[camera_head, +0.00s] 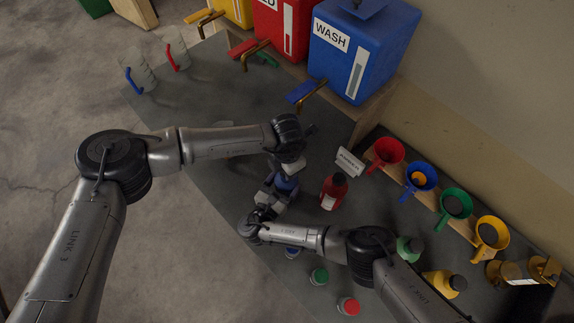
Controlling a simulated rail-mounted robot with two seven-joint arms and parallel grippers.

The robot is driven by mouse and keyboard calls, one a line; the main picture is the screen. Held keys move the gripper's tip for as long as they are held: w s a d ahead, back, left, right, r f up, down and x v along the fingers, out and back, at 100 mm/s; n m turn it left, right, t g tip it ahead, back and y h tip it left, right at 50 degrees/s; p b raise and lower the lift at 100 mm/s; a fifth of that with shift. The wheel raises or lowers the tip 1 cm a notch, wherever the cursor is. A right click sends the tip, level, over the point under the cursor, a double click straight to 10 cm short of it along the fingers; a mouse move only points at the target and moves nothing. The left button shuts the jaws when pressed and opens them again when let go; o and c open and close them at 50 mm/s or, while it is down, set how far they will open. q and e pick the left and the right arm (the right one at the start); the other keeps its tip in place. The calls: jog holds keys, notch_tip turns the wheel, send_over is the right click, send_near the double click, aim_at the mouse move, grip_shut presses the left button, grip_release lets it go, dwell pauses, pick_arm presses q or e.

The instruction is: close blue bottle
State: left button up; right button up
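The blue bottle (286,185) is near the left edge of the dark table, between my two grippers and partly covered by them. My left gripper (292,163) is over the top of the bottle, with something pale at its fingers. My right gripper (264,204) is low against the bottle's lower left side. The fingers are too small and overlapped to tell whether either gripper is shut on the bottle. The bottle's mouth is hidden, so I cannot tell whether a cap is on it.
A red bottle (332,192) stands close on the right. Green (409,249) and yellow (442,284) bottles are near my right arm. Blue (292,253), green (319,276) and red (348,306) topped small items line the front edge. Funnels (421,178) and the WASH tank (362,45) are behind.

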pick_arm(q)
jog(key=shift+a+f, duration=0.1)
jog(key=shift+f, duration=0.85)
dwell(0.5)
dwell(0.4)
jog(key=shift+r, duration=0.4)
jog(key=shift+r, duration=0.5)
dwell(0.7)
jog(key=shift+w+f, duration=0.15)
jog(key=shift+f, duration=0.95)
dwell(0.5)
jog(key=shift+r, duration=0.4)
jog(key=shift+s+r, duration=0.1)
jog(key=shift+s, duration=0.1)
dwell(0.4)
